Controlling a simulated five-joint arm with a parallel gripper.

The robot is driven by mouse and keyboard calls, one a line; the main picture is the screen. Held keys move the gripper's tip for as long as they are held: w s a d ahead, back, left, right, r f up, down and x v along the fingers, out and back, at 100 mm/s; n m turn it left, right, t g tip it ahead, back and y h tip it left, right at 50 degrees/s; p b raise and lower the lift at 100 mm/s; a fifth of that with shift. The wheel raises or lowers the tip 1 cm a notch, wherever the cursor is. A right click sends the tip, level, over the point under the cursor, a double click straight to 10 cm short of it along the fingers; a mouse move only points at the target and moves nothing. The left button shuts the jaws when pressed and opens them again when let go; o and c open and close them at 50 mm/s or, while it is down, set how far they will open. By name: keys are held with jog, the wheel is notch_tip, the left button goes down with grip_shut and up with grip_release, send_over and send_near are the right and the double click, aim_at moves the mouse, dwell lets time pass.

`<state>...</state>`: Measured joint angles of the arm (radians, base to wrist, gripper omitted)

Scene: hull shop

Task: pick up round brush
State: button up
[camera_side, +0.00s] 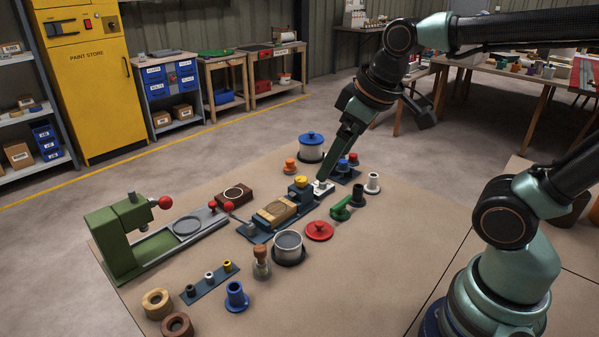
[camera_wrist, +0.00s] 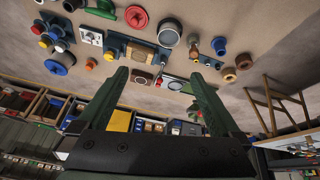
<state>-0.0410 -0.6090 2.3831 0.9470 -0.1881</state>
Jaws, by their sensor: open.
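A small upright piece with a brown wooden knob and a pale grey-green lower part (camera_side: 261,264) looks like the round brush. It stands on the brown mat (camera_side: 375,240), in front of the metal pot. In the wrist view it shows small near the top (camera_wrist: 193,40), right of the pot, beyond my fingers. My gripper (camera_side: 325,178) is up and to the right of it in the side view, apart from it. The wrist view shows both fingers (camera_wrist: 159,73) spread with nothing between them.
The metal pot (camera_side: 288,248) and red lid (camera_side: 319,231) stand beside the brush. A blue spool (camera_side: 236,297), a strip with small pegs (camera_side: 210,281) and wooden rings (camera_side: 157,304) lie left of it. A green press (camera_side: 125,240) stands farther left. The mat's front is bare.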

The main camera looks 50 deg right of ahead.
jog(key=shift+s+d+f+m+t, duration=0.15)
jog(key=shift+s+d+m+t, duration=0.15)
jog(key=shift+m, duration=0.25)
jog(key=shift+s+d+f+m+t, duration=0.1)
jog(key=shift+s+d+m, duration=0.1)
jog(key=shift+s+m, duration=0.3)
jog(key=shift+c, duration=0.3)
jog(key=shift+d+f+m, duration=0.1)
jog(key=shift+m, duration=0.15)
jog(key=c, duration=0.5)
jog(key=shift+o, duration=0.2)
